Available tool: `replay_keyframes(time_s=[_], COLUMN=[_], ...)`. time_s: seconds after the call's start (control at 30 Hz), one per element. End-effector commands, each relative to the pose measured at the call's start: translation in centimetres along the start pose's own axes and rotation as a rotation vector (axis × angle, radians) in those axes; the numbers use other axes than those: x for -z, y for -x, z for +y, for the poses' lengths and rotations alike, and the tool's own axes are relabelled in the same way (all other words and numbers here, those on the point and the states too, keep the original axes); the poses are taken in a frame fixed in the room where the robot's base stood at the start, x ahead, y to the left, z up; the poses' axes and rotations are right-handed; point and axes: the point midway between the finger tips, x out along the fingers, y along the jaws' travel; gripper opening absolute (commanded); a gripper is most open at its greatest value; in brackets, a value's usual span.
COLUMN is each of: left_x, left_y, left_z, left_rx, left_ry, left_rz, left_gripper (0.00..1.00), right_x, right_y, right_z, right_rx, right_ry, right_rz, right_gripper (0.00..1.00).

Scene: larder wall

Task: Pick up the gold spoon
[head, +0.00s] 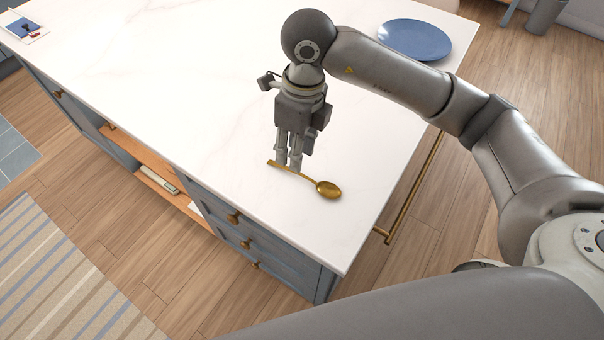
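The gold spoon (328,189) lies near the front corner of the white island top, its bowl to the right and its handle running up to the left. My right gripper (288,168) points down with its fingertips at the handle, left of the bowl. Its two fingers look close together. I cannot tell whether they grip the handle or only stand beside it. The spoon looks level and at or very near the surface. My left gripper is out of view.
The white island top (190,75) is mostly clear. A blue plate (414,39) lies at its far right, and a picture card (24,28) at the far left. A brass rail (415,187) runs along the right side. Drawers with knobs (234,217) face the striped rug (50,275).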

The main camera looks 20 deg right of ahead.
Motion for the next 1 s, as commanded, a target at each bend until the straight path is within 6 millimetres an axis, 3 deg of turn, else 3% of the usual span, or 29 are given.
replay_keyframes(time_s=[0.1, 0.2, 0.4, 0.67, 0.8, 1.0], left_x=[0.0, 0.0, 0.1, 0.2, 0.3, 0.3], left_y=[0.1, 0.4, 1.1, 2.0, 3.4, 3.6], left_z=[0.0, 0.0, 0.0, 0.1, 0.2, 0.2], left_rx=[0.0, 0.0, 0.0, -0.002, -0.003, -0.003], left_ry=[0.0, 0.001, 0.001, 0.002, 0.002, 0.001], left_rz=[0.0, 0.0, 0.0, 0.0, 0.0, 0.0], left_gripper=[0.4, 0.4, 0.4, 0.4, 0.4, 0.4], right_x=[0.9, 1.2, 1.4, 1.3, 1.1, 1.2], right_y=[0.5, -0.4, -3.5, -5.6, -7.7, -9.8], right_z=[-2.0, -2.5, -2.8, -2.8, -2.8, -3.1], right_rx=[0.078, 0.095, 0.094, 0.092, 0.091, 0.093], right_ry=[-0.029, -0.036, -0.035, -0.033, -0.034, -0.033], right_rz=[0.045, 0.059, 0.059, 0.057, 0.058, 0.054], right_gripper=[0.33, 0.33, 0.33, 0.33, 0.33, 0.33])
